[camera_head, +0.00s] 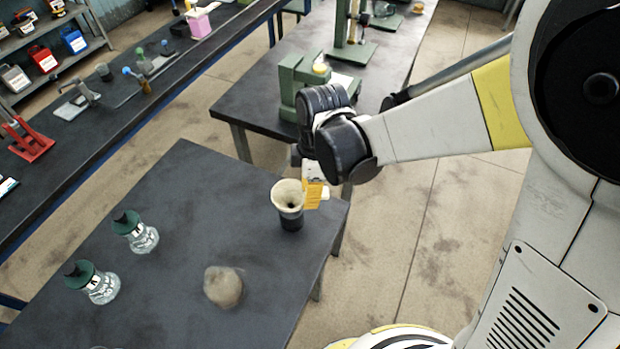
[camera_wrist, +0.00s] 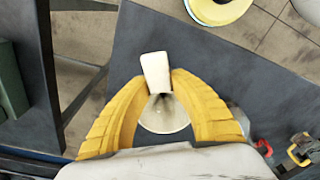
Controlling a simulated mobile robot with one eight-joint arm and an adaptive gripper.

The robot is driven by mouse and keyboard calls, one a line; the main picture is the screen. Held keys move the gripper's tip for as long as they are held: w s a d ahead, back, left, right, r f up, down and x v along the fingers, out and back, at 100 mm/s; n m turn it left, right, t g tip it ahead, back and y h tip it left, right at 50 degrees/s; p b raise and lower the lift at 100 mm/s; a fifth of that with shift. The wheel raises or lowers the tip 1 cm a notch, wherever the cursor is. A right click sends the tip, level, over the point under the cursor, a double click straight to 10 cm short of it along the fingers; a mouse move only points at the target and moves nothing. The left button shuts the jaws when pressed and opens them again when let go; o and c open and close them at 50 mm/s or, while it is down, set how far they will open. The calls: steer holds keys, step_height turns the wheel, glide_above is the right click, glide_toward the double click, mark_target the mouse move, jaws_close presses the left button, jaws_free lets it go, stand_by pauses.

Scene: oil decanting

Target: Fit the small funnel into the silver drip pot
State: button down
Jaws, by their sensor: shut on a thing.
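The small funnel (camera_head: 287,189) is cream-coloured, with a wide round mouth facing up. It is at the top of a dark grey, cup-like vessel (camera_head: 291,219) near the table's right corner. This vessel looks dark rather than silver, so I cannot tell if it is the drip pot. How deep the funnel sits is hidden. My gripper (camera_head: 315,194) is at the funnel's right side. In the wrist view my yellow fingers (camera_wrist: 159,82) are shut on the funnel's pale tab (camera_wrist: 155,67), with the funnel's cone (camera_wrist: 165,117) between them.
Two clear glass flasks with dark green tops, one farther (camera_head: 137,232) and one nearer (camera_head: 93,283), stand on the left of the dark table (camera_head: 188,185). A rounded beige object (camera_head: 223,287) sits near the front. The table's middle is clear. A bench with green equipment (camera_head: 290,85) stands behind.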

steer(key=shift+f+b, duration=0.3)
steer(key=shift+f, duration=0.15)
steer(key=c, duration=1.1)
jaws_free()
steer(key=shift+c, duration=0.2)
steer(key=shift+r, duration=0.15)
step_height(320, 180, up, 12)
steer(key=d, duration=0.1)
steer(key=shift+w, duration=0.15)
steer(key=shift+d, duration=0.1)
